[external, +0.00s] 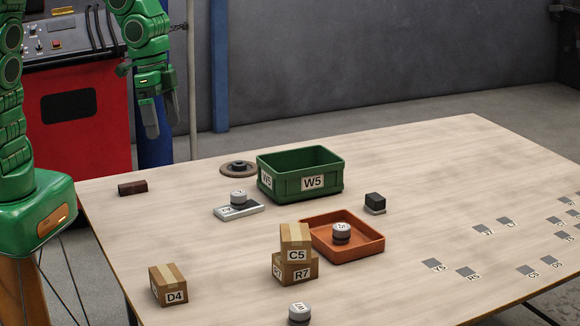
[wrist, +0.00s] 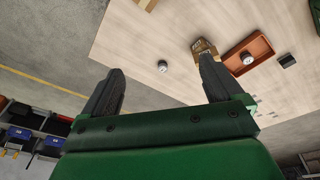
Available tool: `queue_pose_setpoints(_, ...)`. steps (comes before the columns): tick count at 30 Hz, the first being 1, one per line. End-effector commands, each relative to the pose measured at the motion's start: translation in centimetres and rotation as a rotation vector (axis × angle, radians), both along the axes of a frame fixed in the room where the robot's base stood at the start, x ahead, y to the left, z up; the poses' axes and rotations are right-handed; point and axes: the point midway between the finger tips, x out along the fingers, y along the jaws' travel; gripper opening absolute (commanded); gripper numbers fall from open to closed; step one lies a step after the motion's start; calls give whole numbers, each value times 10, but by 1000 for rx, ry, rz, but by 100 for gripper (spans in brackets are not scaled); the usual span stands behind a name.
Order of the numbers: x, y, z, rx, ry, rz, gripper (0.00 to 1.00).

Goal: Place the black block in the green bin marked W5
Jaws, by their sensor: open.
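The black block (external: 375,200) sits on a small grey base on the table, right of the green bin. A small dark object at the right of the wrist view (wrist: 287,61) looks like it. The green bin (external: 300,185) with W5 labels stands upright near the table's far side. Its inside looks empty, though its floor is partly hidden by the front wall. My gripper (external: 163,125) is open and empty, high at the left, beyond the table's far left edge and well away from block and bin. Its two fingers show apart in the wrist view (wrist: 158,72).
An orange tray (external: 372,248) holding a grey weight lies in front of the block. Carton C5 (external: 295,237) is stacked on carton R7 (external: 296,270); carton D4 (external: 168,286) stands left. A silver scale (external: 238,210) bears a weight. The table's right half is mostly clear.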

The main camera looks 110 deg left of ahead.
Motion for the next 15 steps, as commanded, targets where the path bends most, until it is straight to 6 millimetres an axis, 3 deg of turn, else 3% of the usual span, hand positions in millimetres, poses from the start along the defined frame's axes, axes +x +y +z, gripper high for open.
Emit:
queue_pose_setpoints(6, 63, 17, -17, -26, -55, 56, 94)
queue_pose_setpoints(15, 142, 52, -46, -52, -130, 146, 94)
